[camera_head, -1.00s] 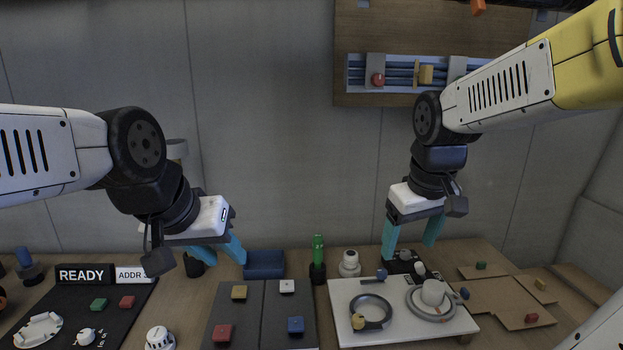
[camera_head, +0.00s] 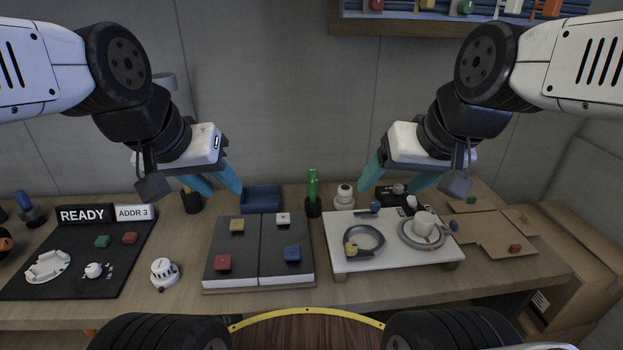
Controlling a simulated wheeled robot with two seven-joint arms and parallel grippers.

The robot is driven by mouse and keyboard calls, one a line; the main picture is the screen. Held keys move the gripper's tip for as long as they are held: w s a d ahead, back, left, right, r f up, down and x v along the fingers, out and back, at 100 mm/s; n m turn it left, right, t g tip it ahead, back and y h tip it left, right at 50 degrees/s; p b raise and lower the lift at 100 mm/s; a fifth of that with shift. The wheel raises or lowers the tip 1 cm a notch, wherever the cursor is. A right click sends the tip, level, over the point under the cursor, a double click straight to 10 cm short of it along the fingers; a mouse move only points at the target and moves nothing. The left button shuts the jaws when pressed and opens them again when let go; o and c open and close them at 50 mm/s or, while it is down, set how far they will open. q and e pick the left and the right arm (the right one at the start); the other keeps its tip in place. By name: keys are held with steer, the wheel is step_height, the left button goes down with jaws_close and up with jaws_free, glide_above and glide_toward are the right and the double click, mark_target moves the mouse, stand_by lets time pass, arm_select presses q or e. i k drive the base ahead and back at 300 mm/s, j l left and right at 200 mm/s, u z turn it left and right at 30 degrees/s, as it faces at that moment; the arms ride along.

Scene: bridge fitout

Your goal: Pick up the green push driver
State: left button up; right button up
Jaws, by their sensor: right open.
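The green push driver (camera_head: 312,186) stands upright in a small black holder (camera_head: 313,209) at the back of the table, near the middle. My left gripper (camera_head: 217,184) is to its left, above the table near the blue tray, with its two teal fingers apart and nothing between them. My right gripper (camera_head: 398,178) is to its right, above the back of the white board, with teal fingers apart and empty. Neither gripper touches the driver.
A blue tray (camera_head: 261,198) lies left of the driver and a white knob-like object (camera_head: 344,196) stands close on its right. A dark two-part panel (camera_head: 258,262) with coloured blocks lies in front. A white board (camera_head: 350,262) holds a cup (camera_head: 423,222) and rings.

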mark_target(313, 174)
steer(key=i+l+z, duration=0.15)
steer(key=l+z, duration=0.3)
steer(key=i+l+z, duration=0.15)
steer(key=l+z, duration=0.25)
steer(key=j+u, duration=0.1)
steer(key=u, duration=1.2)
steer(key=k+l+u, duration=0.1)
steer(key=l+u, duration=0.3)
steer(key=k+l+u, duration=0.15)
steer(key=l+u, duration=0.25)
steer(key=l, duration=0.1)
steer(key=i+u, duration=0.05)
